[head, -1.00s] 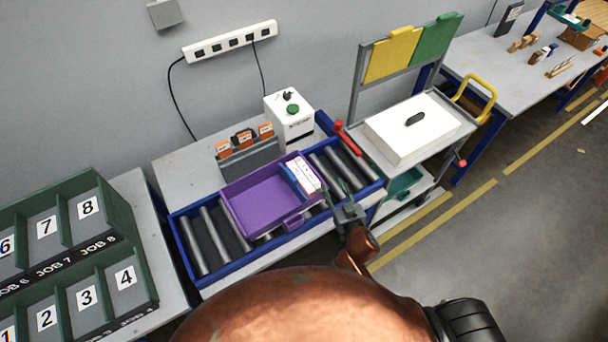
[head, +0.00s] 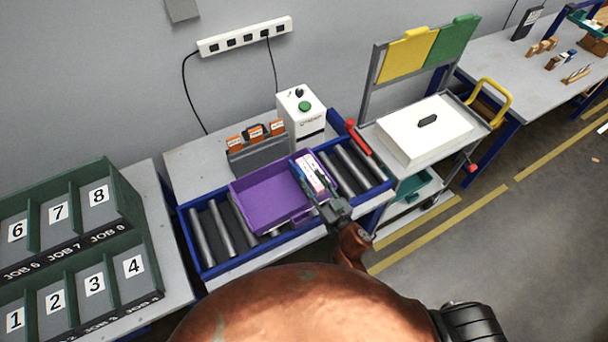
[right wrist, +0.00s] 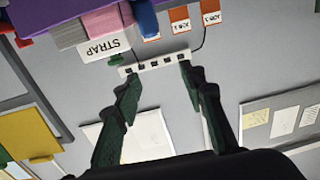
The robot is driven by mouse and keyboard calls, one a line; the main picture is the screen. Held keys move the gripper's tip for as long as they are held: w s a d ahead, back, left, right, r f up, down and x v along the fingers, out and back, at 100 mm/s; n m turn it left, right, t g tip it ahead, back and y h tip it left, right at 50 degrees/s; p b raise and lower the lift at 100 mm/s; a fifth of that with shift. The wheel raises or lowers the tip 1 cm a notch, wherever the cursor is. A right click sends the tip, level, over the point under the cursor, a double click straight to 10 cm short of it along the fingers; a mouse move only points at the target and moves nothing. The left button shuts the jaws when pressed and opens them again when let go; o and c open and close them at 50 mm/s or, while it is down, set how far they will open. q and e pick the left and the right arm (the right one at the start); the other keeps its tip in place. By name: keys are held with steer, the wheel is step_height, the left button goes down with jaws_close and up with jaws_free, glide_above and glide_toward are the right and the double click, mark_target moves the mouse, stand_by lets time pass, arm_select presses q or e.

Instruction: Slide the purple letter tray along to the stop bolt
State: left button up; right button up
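The purple letter tray (head: 264,187) sits on the roller conveyor (head: 208,268), with bare rollers on both sides of it. A blue-and-white labelled item (head: 311,171) lies in its right end. My right gripper (head: 316,191) is at the tray's right end, its fingers overlapping that end in the head view; I cannot tell if it touches. In the right wrist view the right gripper (right wrist: 158,74) has its fingers apart with nothing between them, and the purple tray (right wrist: 62,8) shows at the upper left. I cannot make out the stop bolt for certain. My left gripper is out of view.
A red bar (head: 359,138) is at the conveyor's right end, beside a cart with a white box (head: 425,131). A white control box with a green button (head: 301,117) and a grey holder with orange cards (head: 257,153) stand behind the conveyor. Green numbered bins (head: 125,208) are at the left.

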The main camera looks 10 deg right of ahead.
mark_target(305, 178)
step_height(305, 178, down, 6)
steer(key=shift+r+b, duration=0.2)
steer(key=shift+b, duration=0.4)
steer(key=x, duration=0.5)
steer(key=shift+w+a+r, duration=0.15)
steer(key=shift+w+r, duration=0.05)
steer(key=shift+w, duration=0.15)
steer(key=shift+x, duration=0.9)
steer(key=shift+c, duration=0.2)
jaws_close()
